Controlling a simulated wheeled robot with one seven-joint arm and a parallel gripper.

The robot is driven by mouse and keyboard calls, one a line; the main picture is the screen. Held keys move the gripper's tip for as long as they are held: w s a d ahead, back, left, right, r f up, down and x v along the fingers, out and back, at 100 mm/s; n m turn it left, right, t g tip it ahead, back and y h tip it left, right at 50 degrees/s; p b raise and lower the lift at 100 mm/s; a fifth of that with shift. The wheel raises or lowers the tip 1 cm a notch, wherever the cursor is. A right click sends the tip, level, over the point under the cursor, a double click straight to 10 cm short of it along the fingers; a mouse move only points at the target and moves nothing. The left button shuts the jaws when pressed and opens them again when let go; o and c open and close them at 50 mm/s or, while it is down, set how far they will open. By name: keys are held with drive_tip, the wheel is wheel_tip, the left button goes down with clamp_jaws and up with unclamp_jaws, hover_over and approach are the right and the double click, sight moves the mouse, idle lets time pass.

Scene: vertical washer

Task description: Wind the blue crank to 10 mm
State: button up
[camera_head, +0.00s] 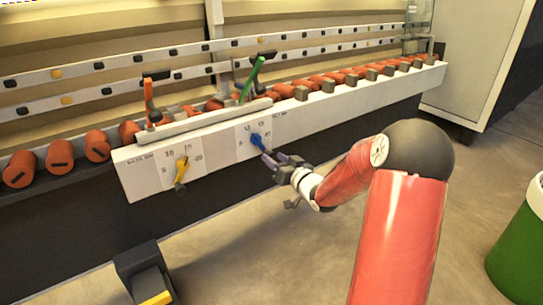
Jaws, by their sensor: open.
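The blue crank (257,141) sits on the white front panel (222,155) of the washer, over a printed scale with small numbers around it. The numbers are too small to read surely, so I cannot tell the setting. My gripper (271,160) is just below and right of the crank, with its fingers pointing up and left toward it. The jaws are open. The fingertips are very near the crank's lower end; I cannot tell whether they touch it. Nothing shows held in them.
A yellow crank (181,171) is on the same panel to the left. A green lever (251,79) and an orange lever (149,100) stand above the panel. Red rollers (98,146) line the conveyor. A green bin (520,255) stands at the right; the floor between is clear.

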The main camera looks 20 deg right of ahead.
drive_tip(key=v, duration=0.5)
idle(0.3)
drive_tip(key=s+a+r+g+h, duration=0.3)
drive_tip(key=s+r+g+h, duration=0.3)
drive_tip(key=s+h, duration=0.3)
drive_tip(key=s+a+g+y, duration=0.2)
drive_tip(key=s+a+g, duration=0.15)
drive_tip(key=s, duration=0.85)
drive_tip(key=s+a+g+y, duration=0.2)
drive_tip(key=s+a, duration=0.2)
drive_tip(key=s, duration=0.8)
wheel_tip(320, 180, up, 13)
drive_tip(key=p, duration=1.3)
drive_tip(key=shift+m+h, duration=0.3)
